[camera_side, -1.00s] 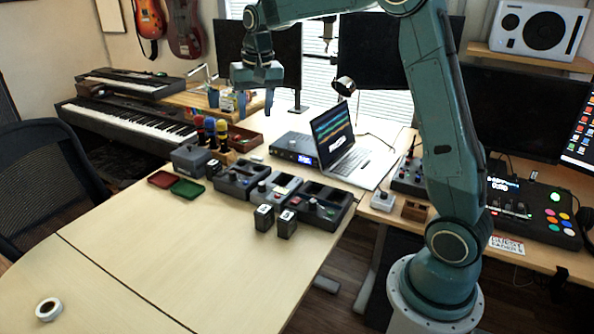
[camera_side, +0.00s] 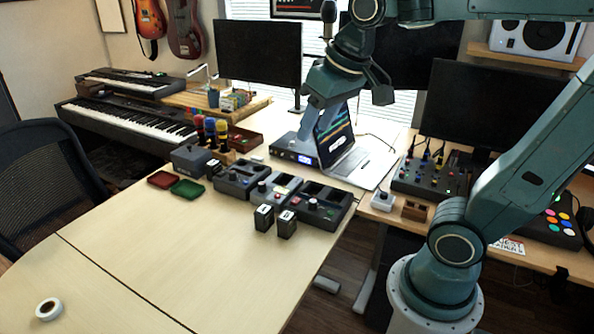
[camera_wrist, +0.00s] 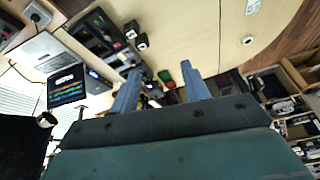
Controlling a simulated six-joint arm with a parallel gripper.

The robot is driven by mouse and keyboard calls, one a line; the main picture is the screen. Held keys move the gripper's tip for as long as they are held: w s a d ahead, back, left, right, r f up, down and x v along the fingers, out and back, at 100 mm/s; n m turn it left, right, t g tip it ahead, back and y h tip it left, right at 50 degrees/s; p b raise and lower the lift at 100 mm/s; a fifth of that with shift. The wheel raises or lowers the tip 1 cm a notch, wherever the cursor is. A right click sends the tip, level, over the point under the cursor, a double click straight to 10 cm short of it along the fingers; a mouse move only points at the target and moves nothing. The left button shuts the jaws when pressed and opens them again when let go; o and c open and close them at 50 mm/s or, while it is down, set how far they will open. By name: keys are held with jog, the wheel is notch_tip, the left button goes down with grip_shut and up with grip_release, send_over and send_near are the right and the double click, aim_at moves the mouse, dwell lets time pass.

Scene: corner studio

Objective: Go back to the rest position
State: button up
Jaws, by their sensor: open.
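My gripper (camera_side: 315,118) is raised in the upper middle of the side view, in front of the laptop and the window. Its blue fingers point down and partly cover the laptop screen from this camera. In the wrist view my gripper (camera_wrist: 160,68) has its two fingers well apart, with nothing held between them. The desk lies below and beyond the fingers there.
The laptop (camera_side: 366,166) stands behind a row of dark charger-like units (camera_side: 240,180). Two small black batteries (camera_side: 287,224) stand in front of these. Red (camera_side: 160,180) and green (camera_side: 187,189) trays lie to the left. A white tape roll (camera_side: 48,309) is at front left. The front desk is mostly clear.

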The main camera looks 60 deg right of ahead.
jog(key=s+a+f+n+t, duration=0.1)
jog(key=s+f, duration=0.3)
jog(key=s, duration=0.4)
jog(key=shift+s+a+n, duration=0.25)
jog(key=shift+a+n, duration=0.35)
